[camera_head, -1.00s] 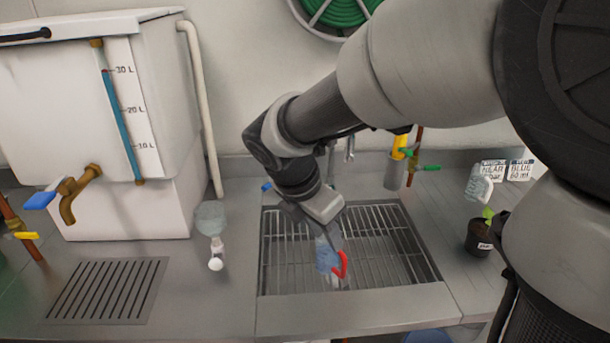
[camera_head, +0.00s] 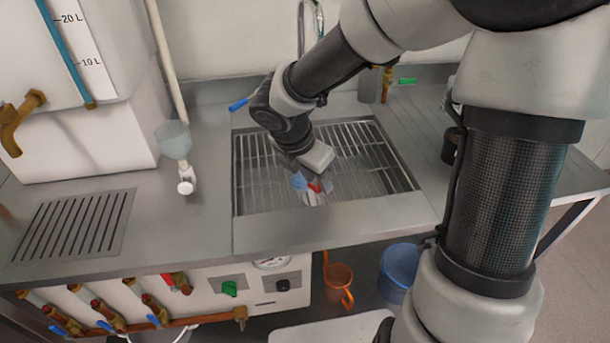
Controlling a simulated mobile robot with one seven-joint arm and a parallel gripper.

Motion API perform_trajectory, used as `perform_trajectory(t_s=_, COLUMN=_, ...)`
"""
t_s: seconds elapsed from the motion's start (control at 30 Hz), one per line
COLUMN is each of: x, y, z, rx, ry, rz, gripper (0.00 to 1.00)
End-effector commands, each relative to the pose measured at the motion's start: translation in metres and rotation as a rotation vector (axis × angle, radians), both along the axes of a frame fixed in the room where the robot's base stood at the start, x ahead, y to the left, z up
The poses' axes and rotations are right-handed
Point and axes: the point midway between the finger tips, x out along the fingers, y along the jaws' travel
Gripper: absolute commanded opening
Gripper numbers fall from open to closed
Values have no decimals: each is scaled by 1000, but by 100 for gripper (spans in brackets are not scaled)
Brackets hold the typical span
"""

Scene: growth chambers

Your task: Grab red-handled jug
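The red-handled jug (camera_head: 317,187) is in the sink, near its front edge. Its red handle and parts of a pale, bluish body show. My gripper (camera_head: 304,177) reaches down over the jug from above and hides much of it. The fingers are right at the jug, at about handle height. They are small and overlap it in the view, so I cannot tell whether they are closed on it or only around it.
Below the counter are an orange jug (camera_head: 339,277), a blue bucket (camera_head: 398,267) and several pipe valves. The counter's right side is mostly clear.

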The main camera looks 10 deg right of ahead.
Motion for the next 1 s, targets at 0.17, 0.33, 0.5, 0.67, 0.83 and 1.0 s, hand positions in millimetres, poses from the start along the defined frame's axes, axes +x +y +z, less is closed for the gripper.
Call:
perform_trajectory(t_s=0.17, x=3, y=-4, z=-13, rx=1, ry=-1, rz=0, gripper=32)
perform_trajectory(t_s=0.33, x=3, y=-4, z=-12, rx=1, ry=-1, rz=0, gripper=32)
perform_trajectory(t_s=0.5, x=3, y=-4, z=-12, rx=1, ry=-1, rz=0, gripper=8)
perform_trajectory(t_s=0.67, x=3, y=-4, z=-12, rx=1, ry=-1, rz=0, gripper=0)
perform_trajectory(t_s=0.83, x=3, y=-4, z=-11, rx=0, ry=-1, rz=0, gripper=0)
perform_trajectory(t_s=1.0, x=3, y=-4, z=-10, rx=0, ry=-2, rz=-1, gripper=0)
